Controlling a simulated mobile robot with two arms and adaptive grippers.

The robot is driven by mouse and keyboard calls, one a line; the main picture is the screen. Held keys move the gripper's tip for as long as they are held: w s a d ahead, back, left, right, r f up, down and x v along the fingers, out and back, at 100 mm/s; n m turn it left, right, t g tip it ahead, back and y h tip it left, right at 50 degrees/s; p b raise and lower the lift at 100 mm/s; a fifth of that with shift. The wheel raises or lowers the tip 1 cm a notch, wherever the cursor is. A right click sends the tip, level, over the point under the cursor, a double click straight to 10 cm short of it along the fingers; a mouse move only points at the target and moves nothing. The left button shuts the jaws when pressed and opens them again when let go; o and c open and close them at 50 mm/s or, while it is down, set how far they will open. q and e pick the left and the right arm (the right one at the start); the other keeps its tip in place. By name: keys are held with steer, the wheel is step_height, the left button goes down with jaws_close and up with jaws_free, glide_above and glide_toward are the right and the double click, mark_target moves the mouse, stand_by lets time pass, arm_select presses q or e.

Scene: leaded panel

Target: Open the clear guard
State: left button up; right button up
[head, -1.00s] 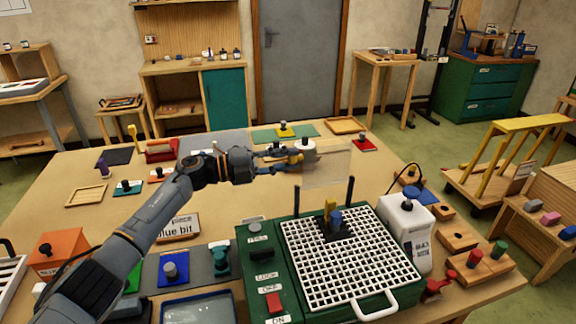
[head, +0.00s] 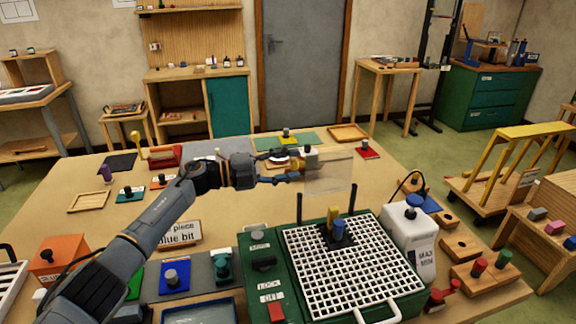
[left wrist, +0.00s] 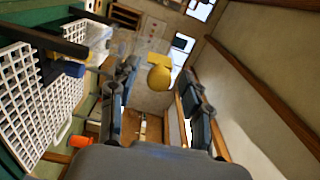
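The clear guard (head: 328,176) is a see-through panel that stands raised above the back of the green machine (head: 262,285), near two dark posts. In the left wrist view it is a faint pane (left wrist: 146,46). A yellow knob (left wrist: 159,72) shows in front of it in that view. My left gripper (head: 294,166) is at the panel's left edge. Its two fingers (left wrist: 160,92) are spread on either side of the yellow knob, with gaps visible. My right gripper is in neither view.
A white grid (head: 350,275) tops the machine, with a yellow and blue piece (head: 337,232) on it.

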arm_select(q)
steer(key=v, duration=1.2)
